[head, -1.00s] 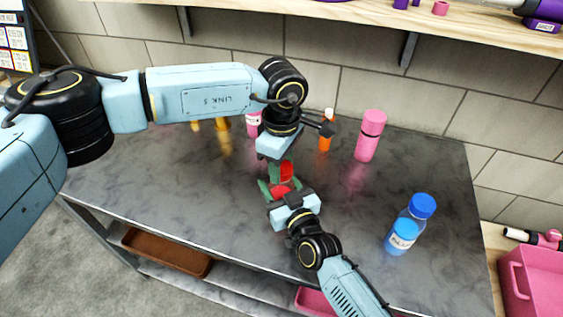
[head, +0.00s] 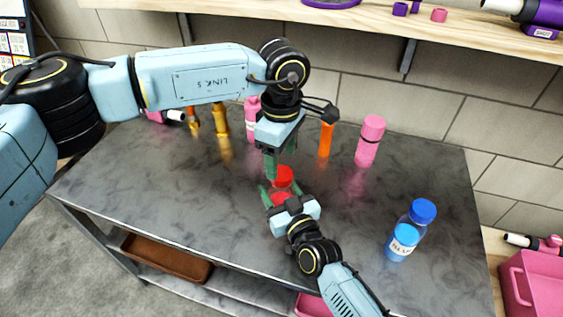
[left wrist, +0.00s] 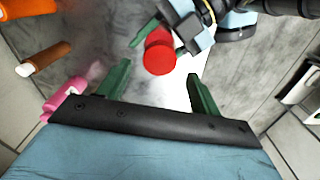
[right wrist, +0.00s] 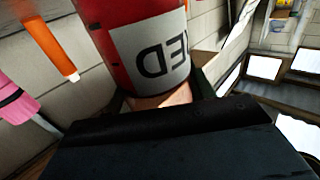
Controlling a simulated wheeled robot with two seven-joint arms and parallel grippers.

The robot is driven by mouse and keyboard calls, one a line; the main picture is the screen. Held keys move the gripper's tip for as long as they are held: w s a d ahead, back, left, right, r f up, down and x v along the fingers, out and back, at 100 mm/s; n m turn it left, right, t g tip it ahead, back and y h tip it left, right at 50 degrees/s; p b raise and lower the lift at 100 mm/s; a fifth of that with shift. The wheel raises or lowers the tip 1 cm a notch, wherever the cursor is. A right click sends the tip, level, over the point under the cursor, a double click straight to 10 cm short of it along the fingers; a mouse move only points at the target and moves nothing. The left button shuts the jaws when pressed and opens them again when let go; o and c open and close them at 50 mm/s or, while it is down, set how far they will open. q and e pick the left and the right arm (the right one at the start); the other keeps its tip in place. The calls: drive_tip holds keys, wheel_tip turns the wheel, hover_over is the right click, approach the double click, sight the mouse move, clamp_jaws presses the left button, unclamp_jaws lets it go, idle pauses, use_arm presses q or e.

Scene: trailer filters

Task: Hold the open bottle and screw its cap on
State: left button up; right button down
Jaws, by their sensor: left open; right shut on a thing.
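A red bottle (head: 281,198) with a white label stands upright in my right gripper (head: 279,196), which is shut on its body above the grey table. Its label fills much of the right wrist view (right wrist: 150,48). A red cap (head: 283,174) sits at the bottle's top; how tightly it sits I cannot tell. The cap also shows from above in the left wrist view (left wrist: 159,55). My left gripper (head: 275,162) is open, pointing down above the cap. Its green fingers (left wrist: 159,80) are spread wide and apart from the cap.
A pink bottle (head: 369,142), an orange bottle (head: 325,140) and several others line the back. A wooden shelf (head: 330,22) hangs above. The table's front left is clear.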

sight(281, 173)
use_arm(q)
drive_tip(key=shift+c, duration=0.3)
drive_tip(key=n, duration=0.2)
drive_tip(key=r+n, duration=0.1)
drive_tip(key=n, duration=0.1)
drive_tip(key=shift+d, duration=0.15)
drive_tip(key=n, duration=0.3)
drive_tip(key=shift+r+n, duration=0.4)
drive_tip(key=n, duration=0.3)
drive_tip(key=shift+r, duration=0.35)
drive_tip(key=n, duration=0.2)
drive_tip(key=r+n, duration=0.1)
drive_tip(key=n, duration=0.1)
drive_tip(key=shift+n, duration=0.3)
drive_tip(key=shift+f, duration=0.1)
drive_tip(key=shift+f, duration=3.95)
